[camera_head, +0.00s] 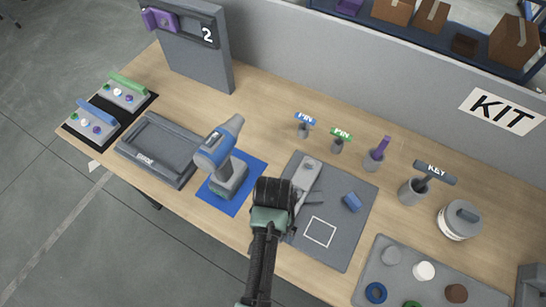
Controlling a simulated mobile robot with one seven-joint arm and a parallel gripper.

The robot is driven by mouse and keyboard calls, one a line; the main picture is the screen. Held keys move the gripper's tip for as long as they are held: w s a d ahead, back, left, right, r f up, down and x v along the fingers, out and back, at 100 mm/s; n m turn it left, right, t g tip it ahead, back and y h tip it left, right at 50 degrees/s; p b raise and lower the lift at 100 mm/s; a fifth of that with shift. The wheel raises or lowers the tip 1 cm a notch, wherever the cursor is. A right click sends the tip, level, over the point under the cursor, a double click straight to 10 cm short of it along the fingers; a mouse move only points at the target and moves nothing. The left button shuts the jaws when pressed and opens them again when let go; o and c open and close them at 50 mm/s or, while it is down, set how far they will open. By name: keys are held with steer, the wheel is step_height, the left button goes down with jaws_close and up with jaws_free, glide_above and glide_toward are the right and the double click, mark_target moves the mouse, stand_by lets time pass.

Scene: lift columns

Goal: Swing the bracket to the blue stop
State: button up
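The bracket (305,178) is a light grey bar on a dark grey mat (335,177). A round pivot-like end shows at its far end, and its near end runs down to my gripper. The blue stop (352,202) is a small blue block on the mat, to the right of the bracket and apart from it. My gripper (287,208) is at the mat's left edge, by the bracket's near end. Its fingertips are hidden under its dark body, so I cannot tell whether it touches or holds the bracket.
A blue and grey drill (222,158) stands on a blue mat (241,193) left of my gripper. A white square outline (320,232) lies near the mat's front. PIN and KEY holders (411,190) stand behind and right. A grey tray of round parts (441,283) is front right.

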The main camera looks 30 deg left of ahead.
steer(key=shift+f, duration=1.5)
jaws_close()
